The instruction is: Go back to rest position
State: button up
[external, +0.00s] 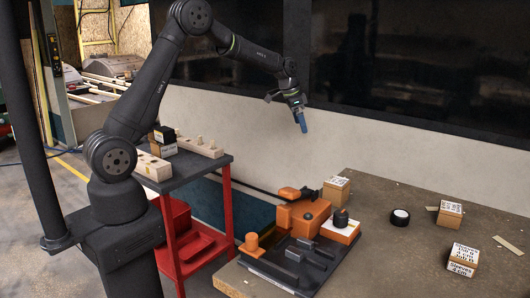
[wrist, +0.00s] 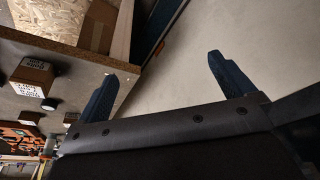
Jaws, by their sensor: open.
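My gripper (external: 301,121) hangs in the air in the external view, above and behind the orange and black fixture, near the pale wall. It points down and touches nothing. In the wrist view its two blue fingers (wrist: 168,80) stand wide apart with nothing between them, so it is open and empty. My arm is raised and stretched out to the right from its base.
The brown table (external: 390,258) holds an orange and black fixture (external: 303,218), several printed wooden blocks (external: 463,260) and a black-and-white round piece (external: 400,217). A red cart (external: 228,210) with wooden blocks (external: 153,166) stands beside my base. The air around my gripper is clear.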

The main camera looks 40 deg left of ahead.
jog(key=s+d+m, duration=0.1)
jog(key=s+d, duration=0.1)
jog(key=d, duration=0.9)
jog(key=shift+d+f+m, duration=0.15)
jog(key=shift+d+m, duration=0.05)
jog(key=shift+m, duration=0.2)
